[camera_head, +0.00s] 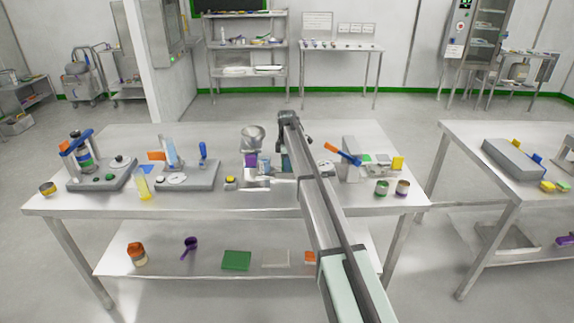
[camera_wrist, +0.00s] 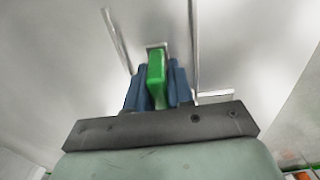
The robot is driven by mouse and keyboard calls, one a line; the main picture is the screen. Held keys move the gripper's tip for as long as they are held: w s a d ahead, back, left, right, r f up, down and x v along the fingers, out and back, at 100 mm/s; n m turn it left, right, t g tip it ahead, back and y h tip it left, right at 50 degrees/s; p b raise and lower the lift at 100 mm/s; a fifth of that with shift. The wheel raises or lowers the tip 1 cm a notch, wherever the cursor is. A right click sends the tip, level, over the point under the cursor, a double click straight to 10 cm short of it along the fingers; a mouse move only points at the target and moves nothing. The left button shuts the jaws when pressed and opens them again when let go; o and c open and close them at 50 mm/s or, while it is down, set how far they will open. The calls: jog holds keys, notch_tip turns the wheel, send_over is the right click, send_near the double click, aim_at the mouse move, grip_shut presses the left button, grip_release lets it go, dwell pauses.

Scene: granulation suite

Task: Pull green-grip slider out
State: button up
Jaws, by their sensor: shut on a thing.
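The green grip (camera_wrist: 156,75) of the slider stands between the two blue fingers of my gripper (camera_wrist: 157,85) in the wrist view. The fingers are shut on it, one on each side. A small metal piece (camera_wrist: 157,46) shows just beyond the grip, between two long thin rails. In the head view my arm reaches over the table to the middle apparatus (camera_head: 258,183), which has a metal funnel (camera_head: 253,135) on top. My gripper (camera_head: 287,160) is beside the apparatus on its right. The slider is hidden there by my arm.
Grey-based devices (camera_head: 187,177) stand to the left on the white table (camera_head: 110,203). To the right are a device with a blue and orange handle (camera_head: 342,153) and small cans (camera_head: 382,187). A second table (camera_head: 485,140) stands farther right.

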grip_shut()
jog(key=shift+d, duration=0.1)
jog(key=d, duration=0.8)
jog(key=shift+d, duration=0.15)
jog(key=shift+o, duration=1.5)
grip_release()
jog(key=shift+d, duration=0.1)
jog(key=shift+o, duration=1.4)
notch_tip(320, 180, up, 14)
